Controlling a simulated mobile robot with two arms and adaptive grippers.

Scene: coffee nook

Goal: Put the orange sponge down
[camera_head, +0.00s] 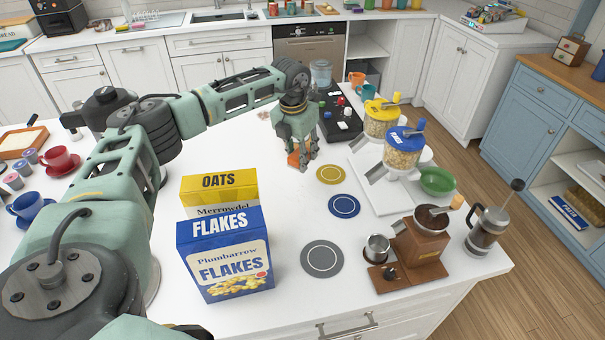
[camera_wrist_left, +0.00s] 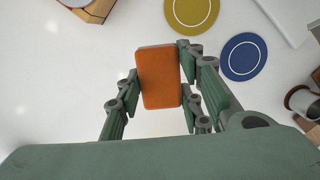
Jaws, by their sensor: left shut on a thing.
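The orange sponge (camera_wrist_left: 160,78) is a flat block held between the fingers of my left gripper (camera_wrist_left: 158,90) in the left wrist view. In the head view the sponge (camera_head: 293,159) shows below my left gripper (camera_head: 301,158), low over the white counter (camera_head: 345,270). I cannot tell whether the sponge touches the counter. The fingers hide part of it in the head view. My right gripper is not in view.
Yellow (camera_head: 331,175), blue (camera_head: 344,205) and grey (camera_head: 322,257) round mats lie right of the gripper. Oats (camera_head: 218,190) and flakes (camera_head: 226,255) boxes stand in front. Cereal dispensers (camera_head: 402,150) and a wooden grinder (camera_head: 418,245) stand at right.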

